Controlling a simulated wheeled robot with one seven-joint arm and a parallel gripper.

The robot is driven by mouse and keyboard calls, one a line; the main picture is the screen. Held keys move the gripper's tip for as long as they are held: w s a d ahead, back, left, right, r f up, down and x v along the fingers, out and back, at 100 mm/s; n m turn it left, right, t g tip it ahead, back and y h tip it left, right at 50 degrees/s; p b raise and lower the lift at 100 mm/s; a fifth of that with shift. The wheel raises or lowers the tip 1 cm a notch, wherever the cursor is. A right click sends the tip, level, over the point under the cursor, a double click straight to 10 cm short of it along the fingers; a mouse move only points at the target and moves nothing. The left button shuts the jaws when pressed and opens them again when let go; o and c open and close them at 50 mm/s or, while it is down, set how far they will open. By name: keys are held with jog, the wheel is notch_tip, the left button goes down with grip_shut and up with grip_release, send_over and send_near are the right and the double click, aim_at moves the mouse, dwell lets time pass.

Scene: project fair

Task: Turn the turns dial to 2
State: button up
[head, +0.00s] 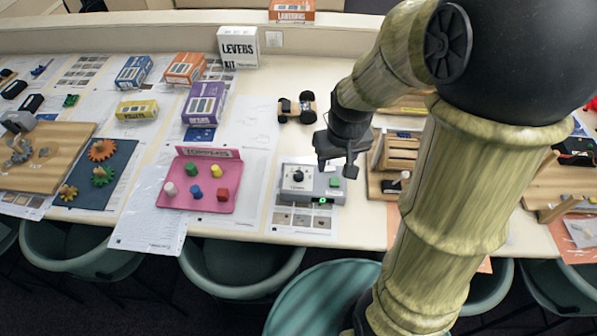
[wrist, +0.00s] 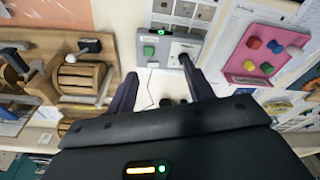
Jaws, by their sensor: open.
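The turns dial is a black knob (head: 298,175) on a pale panel of a grey control box (head: 328,188) near the table's front edge. The box also carries a green button (head: 335,182) and a small lit green light. My gripper (head: 337,170) is above the right part of the box in the head view. In the wrist view my gripper (wrist: 160,85) is open, with two dark fingers apart and nothing between them. There the dial (wrist: 184,60) shows close to the right fingertip; I cannot tell whether they touch. The dial's setting is too small to read.
A pink tray (head: 165,198) with coloured pegs and blocks lies left of the box. Wooden crate-like pieces (head: 397,152) stand to its right. A small wheeled car (head: 297,107) is behind it. Printed sheets lie under and around the box.

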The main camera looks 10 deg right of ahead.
aim_at(298, 174)
jog(key=w+a+f+n+g, duration=0.2)
jog(key=w+a+n, duration=0.3)
jog(key=w, duration=0.7)
jog(key=shift+w+a+f+b, duration=0.2)
jog(key=shift+a+f+b, duration=0.15)
jog(key=shift+a, duration=0.7)
notch_tip(298, 174, down, 17)
jog(key=p, duration=0.4)
jog(key=shift+f, duration=0.2)
jog(key=shift+c, duration=0.4)
jog(key=c, duration=0.9)
